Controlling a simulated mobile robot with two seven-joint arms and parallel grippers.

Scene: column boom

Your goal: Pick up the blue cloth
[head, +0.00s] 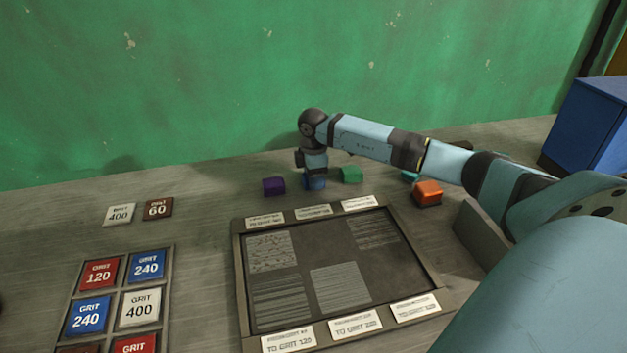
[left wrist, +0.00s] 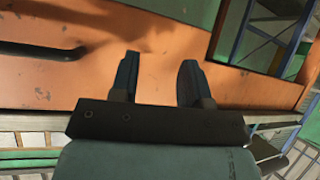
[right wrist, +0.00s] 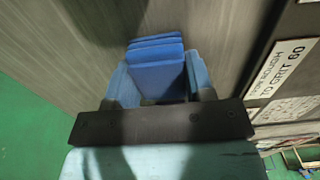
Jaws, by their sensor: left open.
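The blue cloth (head: 315,183) is a small folded pad at the far side of the workbench, partly hidden below my right gripper (head: 311,174). In the right wrist view, the blue cloth (right wrist: 158,72) shows as stacked folds between the two fingers of my right gripper (right wrist: 160,78). The fingers stand close along both its sides; I cannot tell whether they press on it. In the head view the cloth is at bench level. My left gripper (left wrist: 158,75) is open and empty in the left wrist view, away from the cloth.
A purple block (head: 273,186), a green block (head: 351,175) and an orange block (head: 427,192) lie near the cloth. A framed sanding panel (head: 328,252) lies in front. Grit labels (head: 146,265) are at left. A blue box (head: 590,125) stands at right, a green wall (head: 200,90) behind.

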